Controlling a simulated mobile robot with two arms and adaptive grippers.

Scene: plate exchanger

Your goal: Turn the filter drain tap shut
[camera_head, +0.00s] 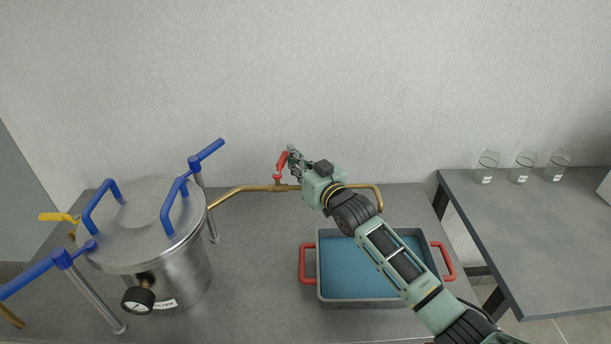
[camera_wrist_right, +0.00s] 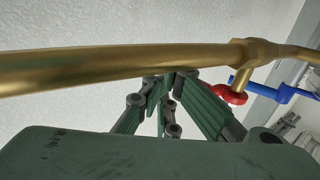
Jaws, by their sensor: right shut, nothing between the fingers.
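The drain tap's red handle (camera_head: 281,163) stands up from the brass pipe (camera_head: 238,191), which runs out of the right side of the steel filter vessel (camera_head: 182,268). The handle leans slightly right at its top. My right gripper (camera_head: 292,152) is shut and empty, just right of the handle's upper end. I cannot tell whether they touch. In the right wrist view the fingers (camera_wrist_right: 178,76) lie beyond the brass pipe (camera_wrist_right: 120,64), with part of the red handle (camera_wrist_right: 232,95) beside them, partly hidden. My left gripper is not in view.
A grey tray (camera_head: 322,300) with red handles and a blue inside sits under my right arm. The vessel carries blue handles, a yellow lever (camera_head: 57,217) and a gauge (camera_head: 138,299). Glass beakers (camera_head: 522,167) stand on the right table (camera_head: 530,240). The wall is close behind the pipe.

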